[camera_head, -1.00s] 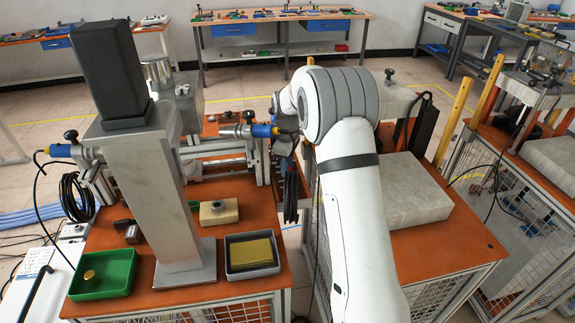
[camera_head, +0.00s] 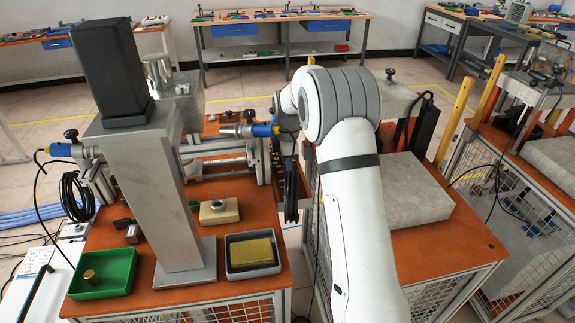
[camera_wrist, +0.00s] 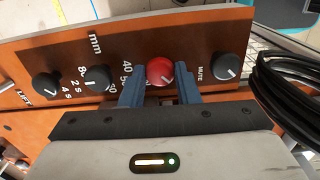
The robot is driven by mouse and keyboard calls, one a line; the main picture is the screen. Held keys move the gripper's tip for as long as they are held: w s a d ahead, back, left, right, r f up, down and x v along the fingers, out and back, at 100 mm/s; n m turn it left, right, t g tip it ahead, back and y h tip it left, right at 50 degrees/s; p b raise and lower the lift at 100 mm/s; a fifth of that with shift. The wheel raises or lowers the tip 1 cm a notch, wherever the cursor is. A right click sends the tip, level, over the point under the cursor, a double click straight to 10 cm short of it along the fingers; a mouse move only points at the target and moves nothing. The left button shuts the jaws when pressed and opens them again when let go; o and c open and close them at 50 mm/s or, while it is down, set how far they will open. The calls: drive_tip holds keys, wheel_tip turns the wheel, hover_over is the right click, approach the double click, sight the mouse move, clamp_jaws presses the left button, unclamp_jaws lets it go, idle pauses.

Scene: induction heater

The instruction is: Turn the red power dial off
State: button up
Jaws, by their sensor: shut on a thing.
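The red power dial (camera_wrist: 160,71) sits on an orange-brown panel (camera_wrist: 195,50) in the wrist view, with a light pointer mark near its lower right edge. The two blue-grey fingers of my gripper (camera_wrist: 160,88) flank the dial, one on each side, and are shut on it. In the head view my gripper (camera_head: 291,200) is a dark shape at the right edge of the left orange workbench (camera_head: 215,277). The dial is hidden in the head view.
Black knobs flank the dial: two on the left (camera_wrist: 97,79) (camera_wrist: 45,87) and one marked MUTE (camera_wrist: 226,67) on the right. A coiled black cable (camera_wrist: 292,80) lies at the right. A metal column (camera_head: 155,200) stands on the left bench.

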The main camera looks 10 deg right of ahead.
drive_tip(key=shift+n, duration=0.3)
drive_tip(key=o, duration=1)
drive_tip(key=shift+c, duration=0.2)
wheel_tip(320, 180, up, 8)
drive_tip(key=shift+f, duration=0.1)
